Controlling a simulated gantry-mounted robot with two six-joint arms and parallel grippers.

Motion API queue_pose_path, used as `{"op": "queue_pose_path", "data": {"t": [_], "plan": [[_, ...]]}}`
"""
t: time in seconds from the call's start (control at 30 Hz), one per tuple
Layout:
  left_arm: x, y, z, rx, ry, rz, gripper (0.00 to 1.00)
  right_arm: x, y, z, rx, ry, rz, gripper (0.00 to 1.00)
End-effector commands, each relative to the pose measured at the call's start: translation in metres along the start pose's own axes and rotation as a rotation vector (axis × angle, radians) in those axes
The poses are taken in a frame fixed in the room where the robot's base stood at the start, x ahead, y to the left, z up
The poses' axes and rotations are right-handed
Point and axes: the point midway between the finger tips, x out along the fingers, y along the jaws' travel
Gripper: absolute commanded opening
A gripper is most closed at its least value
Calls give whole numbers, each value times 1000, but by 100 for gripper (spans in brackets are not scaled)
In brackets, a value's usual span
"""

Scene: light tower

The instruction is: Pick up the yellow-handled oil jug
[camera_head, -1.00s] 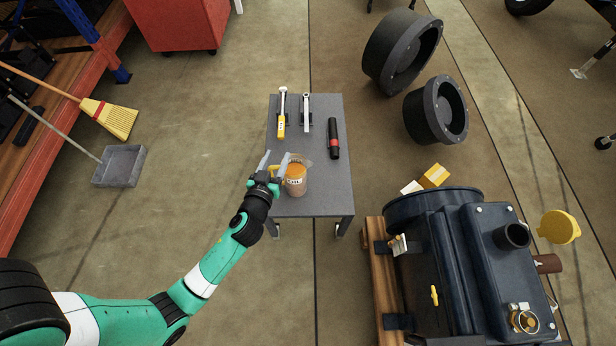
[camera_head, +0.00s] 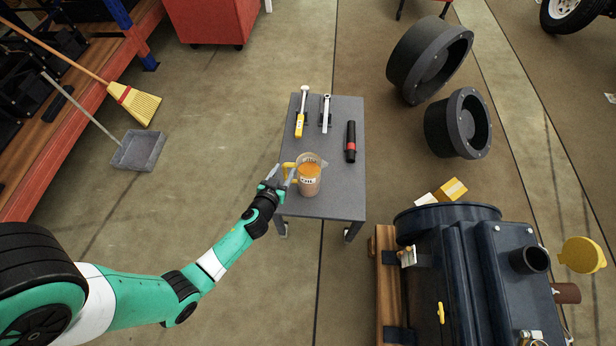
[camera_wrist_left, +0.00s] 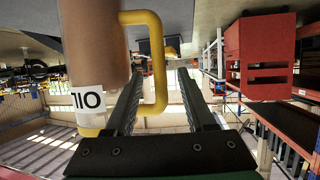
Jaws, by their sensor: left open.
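The oil jug (camera_head: 309,182) is a see-through pitcher with orange-brown oil and a white label. It stands upright on the near part of the grey table (camera_head: 336,207), and its yellow handle (camera_head: 288,165) points left. My left gripper (camera_head: 284,174) is open at the handle side. In the left wrist view the jug (camera_wrist_left: 95,45) appears upside down at the left. Its yellow handle (camera_wrist_left: 159,65) shows between the two open fingers of my left gripper (camera_wrist_left: 161,85); I cannot tell whether they touch it. My right gripper is out of view.
Two yellow- and grey-handled tools (camera_head: 302,112) (camera_head: 325,113) and a black flashlight-like tool with a red band (camera_head: 351,142) lie farther back on the table. A large dark blue machine (camera_head: 460,265) stands at the right.

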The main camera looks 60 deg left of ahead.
Motion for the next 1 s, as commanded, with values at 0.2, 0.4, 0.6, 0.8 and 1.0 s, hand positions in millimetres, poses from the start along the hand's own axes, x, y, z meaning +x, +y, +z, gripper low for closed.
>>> {"op": "queue_pose_path", "data": {"t": [0.2,0.4,0.6,0.8,1.0], "plan": [[38,-1,3,0,1,-1,55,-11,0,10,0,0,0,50],[42,-1,1,0,0,0,55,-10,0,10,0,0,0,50],[42,-1,1,0,0,0,33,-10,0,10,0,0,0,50],[42,-1,1,0,1,0,0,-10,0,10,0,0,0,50],[42,-1,1,0,1,0,0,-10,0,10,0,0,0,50]]}}
